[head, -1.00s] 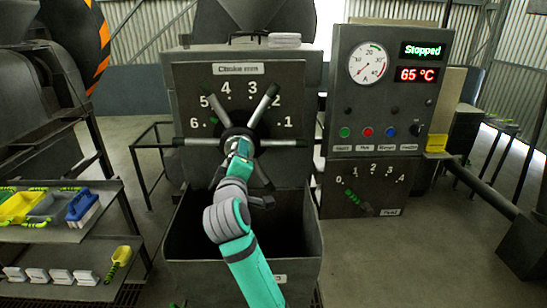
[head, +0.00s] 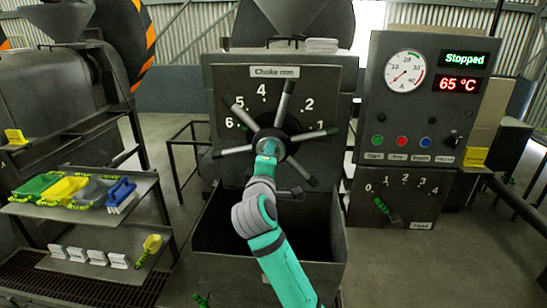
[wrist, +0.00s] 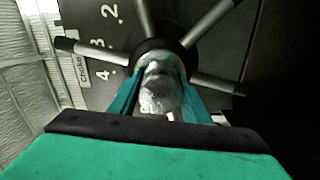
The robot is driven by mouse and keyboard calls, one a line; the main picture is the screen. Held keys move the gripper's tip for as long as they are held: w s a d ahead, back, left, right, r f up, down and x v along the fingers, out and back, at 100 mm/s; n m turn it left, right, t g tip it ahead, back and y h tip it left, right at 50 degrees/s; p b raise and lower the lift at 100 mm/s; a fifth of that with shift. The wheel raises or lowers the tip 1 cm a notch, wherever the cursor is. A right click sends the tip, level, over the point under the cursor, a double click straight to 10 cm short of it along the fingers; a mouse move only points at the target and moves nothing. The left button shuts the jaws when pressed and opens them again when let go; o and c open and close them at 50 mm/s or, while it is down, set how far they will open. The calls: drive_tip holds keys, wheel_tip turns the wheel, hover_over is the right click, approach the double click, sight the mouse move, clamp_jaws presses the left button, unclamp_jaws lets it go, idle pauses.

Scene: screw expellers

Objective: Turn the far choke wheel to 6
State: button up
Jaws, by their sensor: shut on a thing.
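The choke wheel (head: 235,151) is a dark hub with several grey spokes on the front of a dark machine, under a "Choke mm" label. Its dial (head: 262,90) carries white numbers, with 6 at left and 1 at right; one spoke covers the 3. A small green mark shows beside the 6. My gripper (head: 268,148) is at the hub, facing it. In the wrist view, its teal fingers (wrist: 158,95) are shut around the rounded grey middle of the wheel (wrist: 160,92). My gripper and arm hide part of the hub and lower spokes.
A control panel (head: 415,55) at right reads "Stopped" and 65 °C. Below it is a 0–4 feed dial (head: 408,186). An open dark bin (head: 225,238) stands below the wheel. A shelf rack (head: 100,238) with brushes and scoops stands at left.

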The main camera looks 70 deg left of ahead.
drive_tip(key=shift+r, duration=0.1)
drive_tip(key=o, duration=1.5)
drive_tip(key=shift+d, duration=0.2)
drive_tip(key=v, duration=1)
drive_tip(key=shift+s, duration=0.2)
drive_tip(key=shift+w+d, duration=0.1)
drive_tip(key=shift+d, duration=0.1)
